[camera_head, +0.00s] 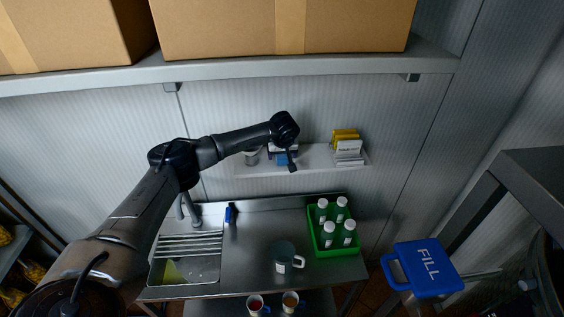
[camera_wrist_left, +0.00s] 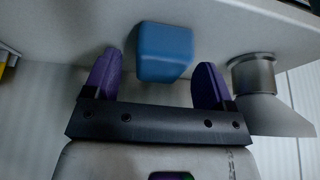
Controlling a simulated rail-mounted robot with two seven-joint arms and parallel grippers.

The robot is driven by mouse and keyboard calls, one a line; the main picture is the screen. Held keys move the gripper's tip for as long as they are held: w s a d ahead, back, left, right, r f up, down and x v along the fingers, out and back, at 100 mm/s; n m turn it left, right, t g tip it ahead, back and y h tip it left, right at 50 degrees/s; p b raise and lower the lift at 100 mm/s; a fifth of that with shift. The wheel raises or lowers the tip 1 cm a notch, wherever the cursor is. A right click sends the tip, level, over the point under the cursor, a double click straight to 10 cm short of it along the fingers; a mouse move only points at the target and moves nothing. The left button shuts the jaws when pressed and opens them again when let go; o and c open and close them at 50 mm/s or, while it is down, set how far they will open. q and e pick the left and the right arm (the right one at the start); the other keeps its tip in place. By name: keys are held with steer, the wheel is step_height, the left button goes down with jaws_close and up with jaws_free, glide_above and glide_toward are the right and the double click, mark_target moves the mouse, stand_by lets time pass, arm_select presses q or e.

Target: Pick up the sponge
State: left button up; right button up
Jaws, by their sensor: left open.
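A blue block that looks like the sponge (camera_wrist_left: 165,52) sits on the small white wall shelf. In the head view the sponge (camera_head: 281,160) is partly hidden behind my left gripper (camera_head: 290,163). In the wrist view my left gripper (camera_wrist_left: 157,78) is open, with its purple fingers on either side of the block's near end. I cannot tell whether the fingers touch it. My right gripper is not in view.
A grey metal container (camera_wrist_left: 254,78) stands to the right of the block in the wrist view. Yellow and white boxes (camera_head: 346,145) stand on the shelf's right end. Below are a sink (camera_head: 186,270), a mug (camera_head: 285,258) and a green crate (camera_head: 322,247) of bottles. Cardboard boxes (camera_head: 285,28) sit above.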

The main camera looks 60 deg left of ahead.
arm_select(q)
steer(key=shift+c, duration=0.5)
steer(key=c, duration=0.9)
